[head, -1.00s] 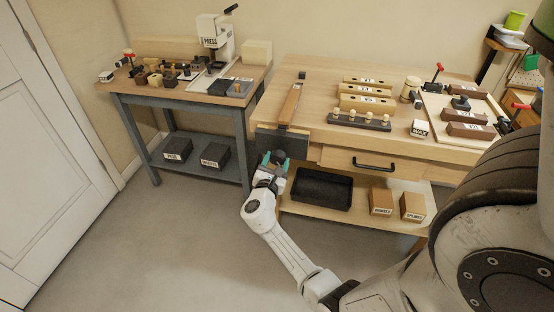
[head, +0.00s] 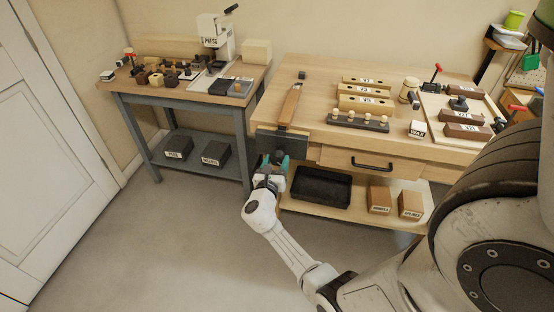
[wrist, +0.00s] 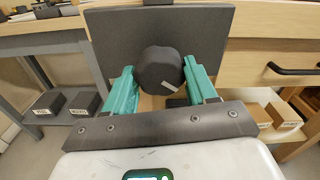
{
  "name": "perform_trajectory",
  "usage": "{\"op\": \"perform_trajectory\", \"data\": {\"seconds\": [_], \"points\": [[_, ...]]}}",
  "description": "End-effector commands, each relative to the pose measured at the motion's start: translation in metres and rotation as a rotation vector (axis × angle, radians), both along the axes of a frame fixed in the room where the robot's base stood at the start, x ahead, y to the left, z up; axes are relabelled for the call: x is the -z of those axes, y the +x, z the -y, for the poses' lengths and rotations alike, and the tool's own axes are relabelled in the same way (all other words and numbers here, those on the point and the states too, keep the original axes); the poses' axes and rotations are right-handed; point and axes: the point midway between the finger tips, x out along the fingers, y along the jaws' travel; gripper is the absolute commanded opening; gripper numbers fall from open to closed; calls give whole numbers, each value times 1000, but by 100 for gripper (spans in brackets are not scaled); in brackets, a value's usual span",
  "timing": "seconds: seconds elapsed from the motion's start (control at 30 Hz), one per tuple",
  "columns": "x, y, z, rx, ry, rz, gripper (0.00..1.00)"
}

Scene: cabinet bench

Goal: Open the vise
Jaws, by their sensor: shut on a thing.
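The vise is at the front left corner of the wooden bench. Its dark flat jaw plate (head: 283,145) faces forward and also shows in the wrist view (wrist: 110,35). A dark faceted vise knob (wrist: 160,70) stands out in front of the plate. My gripper (head: 274,165) reaches up to it from below and in front. In the wrist view its teal fingers (wrist: 160,88) sit on either side of the knob, shut on it. The knob's shaft is hidden behind the knob. Any gap behind the jaw plate is hard to make out.
A drawer with a black handle (head: 372,163) is to the right. A black tray (head: 321,188) and two small boxes sit on the lower shelf. A grey workbench (head: 180,101) stands left; the floor in front is clear.

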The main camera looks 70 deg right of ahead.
Motion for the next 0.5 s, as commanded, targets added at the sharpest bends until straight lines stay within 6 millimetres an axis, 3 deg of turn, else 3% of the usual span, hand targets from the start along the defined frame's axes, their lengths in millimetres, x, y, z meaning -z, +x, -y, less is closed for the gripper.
{"op": "perform_trajectory", "data": {"seconds": [0.27, 0.5], "points": [[1, -1, -2, -2, -9, -190, 30], [3, -1, -2, -3, -13, -224, 30]]}}
